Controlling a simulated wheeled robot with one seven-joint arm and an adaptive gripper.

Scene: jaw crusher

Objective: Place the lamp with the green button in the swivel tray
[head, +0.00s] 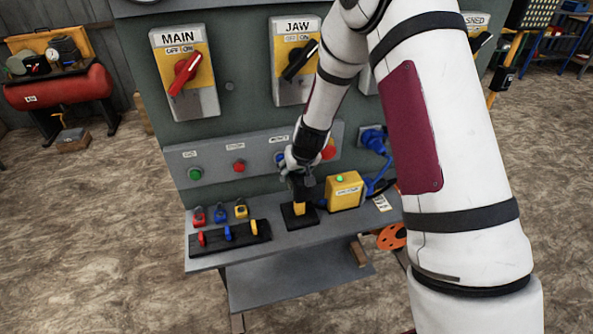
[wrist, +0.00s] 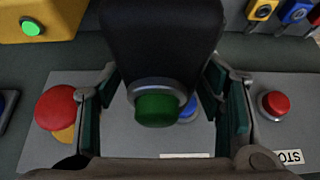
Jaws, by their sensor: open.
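A lamp with a dark body (wrist: 160,40) and a green button (wrist: 156,109) in a grey ring fills the upper middle of the wrist view. My gripper (wrist: 163,112) is open, with one finger on each side of it. Whether the fingers touch it, I cannot tell. In the head view my gripper (head: 301,180) points down over the shelf, above a yellow upright piece (head: 299,208) on a black square base (head: 288,217). That base may be the swivel tray; my gripper and arm hide much of what is above it.
A yellow box (head: 344,193) with a lit green button stands right of the base. A dark rack (head: 262,230) with coloured pieces lies left, padlocks (head: 220,214) behind it. The button panel (head: 217,165) is close behind; a blue plug (head: 373,139) and cable are at right.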

